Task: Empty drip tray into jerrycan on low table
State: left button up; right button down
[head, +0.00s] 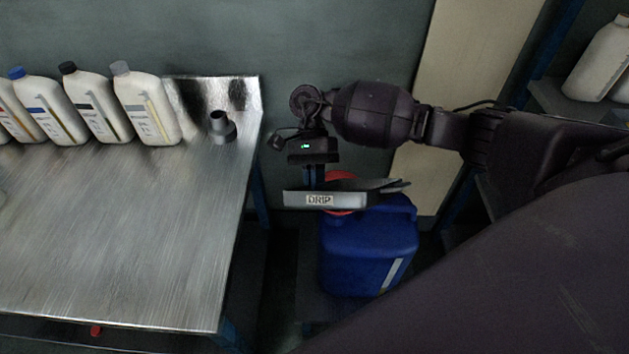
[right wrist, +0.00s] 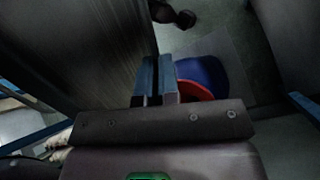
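My right gripper (head: 315,176) is shut on the grey drip tray (head: 294,198), which has a "DRIP" label on its front wall. The tray is held in the air and its inside is hardly visible. Its right end reaches over the blue jerrycan (head: 362,258), which stands upright on a low surface beside the bench. A red ring or funnel (head: 338,178) shows at the jerrycan's top, partly hidden by the tray. In the right wrist view, the fingers (right wrist: 156,82) are close together, with the jerrycan (right wrist: 212,72) and the red piece (right wrist: 194,90) beyond them. My left gripper is out of view.
A metal workbench (head: 120,235) fills the left, with several white bottles (head: 148,108) and a dark grey spouted piece (head: 221,126) along its back. Its right edge is close to the tray. A shelf (head: 560,105) with white bottles stands at the right.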

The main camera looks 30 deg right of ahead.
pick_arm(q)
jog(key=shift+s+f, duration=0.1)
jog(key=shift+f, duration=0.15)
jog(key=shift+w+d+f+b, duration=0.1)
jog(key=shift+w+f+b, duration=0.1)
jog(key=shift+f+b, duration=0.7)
pick_arm(e)
jog(key=shift+w+d+r+g+y, duration=0.15)
jog(key=shift+w+r+g+y, duration=0.15)
jog(key=shift+g, duration=0.2)
jog(key=shift+w+d+r+g+y, duration=0.2)
jog(key=shift+w+g, duration=0.15)
jog(key=shift+g, duration=0.15)
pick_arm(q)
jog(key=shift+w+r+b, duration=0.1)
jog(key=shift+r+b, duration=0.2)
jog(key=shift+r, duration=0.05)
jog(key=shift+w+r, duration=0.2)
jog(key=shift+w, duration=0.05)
pick_arm(e)
jog(key=shift+r, duration=0.1)
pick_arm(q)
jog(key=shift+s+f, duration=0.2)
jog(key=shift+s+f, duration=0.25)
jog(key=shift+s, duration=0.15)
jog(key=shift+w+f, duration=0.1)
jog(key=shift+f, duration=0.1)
pick_arm(e)
jog(key=shift+w, duration=0.15)
